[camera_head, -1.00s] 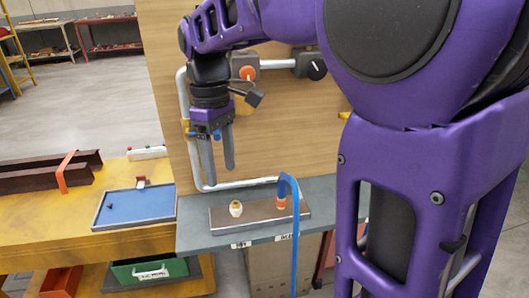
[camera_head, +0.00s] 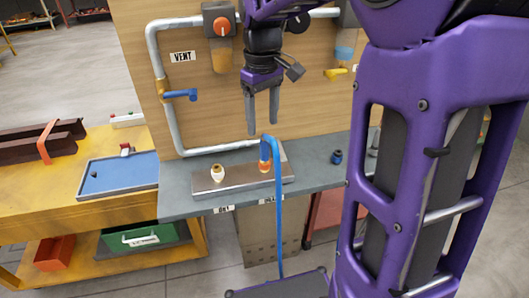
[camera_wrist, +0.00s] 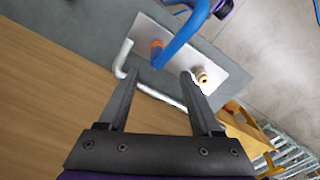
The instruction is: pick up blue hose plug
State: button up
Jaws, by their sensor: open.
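A blue hose (camera_head: 275,190) arches over a metal plate (camera_head: 240,179) on the grey shelf; its end meets an orange collar (camera_head: 265,166) on the plate. In the wrist view the hose (camera_wrist: 187,38) and orange collar (camera_wrist: 157,48) lie beyond the fingertips. A small dark blue plug-like piece (camera_head: 337,157) stands on the shelf to the right; I cannot tell which blue part is the hose plug. My gripper (camera_head: 263,129) points down, open and empty, above the hose bend. It also shows in the wrist view (camera_wrist: 160,75).
A cream and brass fitting (camera_head: 217,173) stands on the plate's left. The wooden panel (camera_head: 225,100) behind carries a grey pipe (camera_head: 165,120), a blue-handled valve (camera_head: 181,94) and a yellow handle (camera_head: 335,73). A blue tray (camera_head: 118,180) lies on the yellow bench at left.

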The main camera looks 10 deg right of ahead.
aim_at(264, 139)
jog(key=f+b, duration=0.1)
jog(key=f, duration=0.6)
jog(key=shift+d+f, duration=0.2)
jog(key=shift+c, duration=0.2)
grip_shut()
